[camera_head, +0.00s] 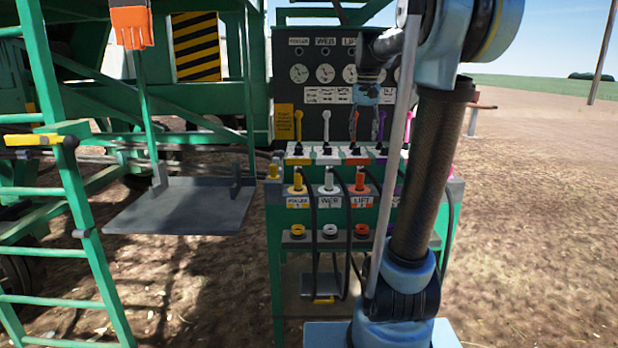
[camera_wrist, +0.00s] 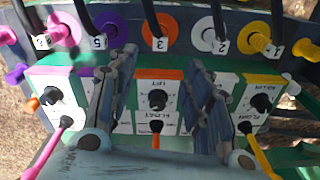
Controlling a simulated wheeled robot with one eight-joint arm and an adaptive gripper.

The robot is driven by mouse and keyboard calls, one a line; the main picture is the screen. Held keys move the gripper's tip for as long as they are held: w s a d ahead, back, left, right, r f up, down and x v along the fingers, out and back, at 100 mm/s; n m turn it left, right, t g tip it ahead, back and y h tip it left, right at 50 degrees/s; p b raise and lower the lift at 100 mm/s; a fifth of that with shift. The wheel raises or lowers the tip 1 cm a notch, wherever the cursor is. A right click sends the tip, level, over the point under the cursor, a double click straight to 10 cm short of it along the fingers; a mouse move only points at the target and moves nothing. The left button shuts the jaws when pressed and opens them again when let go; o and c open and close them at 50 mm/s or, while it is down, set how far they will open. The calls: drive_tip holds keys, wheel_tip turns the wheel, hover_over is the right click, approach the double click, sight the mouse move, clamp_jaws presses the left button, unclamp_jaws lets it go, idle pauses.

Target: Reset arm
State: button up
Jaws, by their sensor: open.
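My gripper (camera_head: 367,132) hangs over the lever bank of the green control stand, in front of the dark gauge panel (camera_head: 312,97). In the wrist view my gripper (camera_wrist: 160,65) is open, with one finger on each side of the orange-marked lift valve. The orange lever (camera_wrist: 156,140) shows between the finger bases; I cannot tell whether a finger touches it. My arm (camera_head: 420,180) rises from its blue base and bends over at the top. It partly hides the right end of the panel and the pink lever (camera_head: 407,128).
A yellow lever (camera_head: 299,124) and a white lever (camera_head: 326,122) stand to the left. Coloured hose couplings (camera_head: 329,180) and black hoses sit below. A grey platform (camera_head: 180,208) and a green ladder (camera_head: 85,235) are at left. Open dirt ground (camera_head: 540,230) lies at right.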

drive_tip(key=s+f+n+t, duration=0.1)
drive_tip(key=s+f+n, duration=0.1)
drive_tip(key=s+f, duration=2.6)
drive_tip(key=shift+s+f+t, duration=0.3)
drive_tip(key=shift+s, duration=0.55)
drive_tip(key=shift+w+f, duration=0.2)
drive_tip(key=shift+w, duration=0.3)
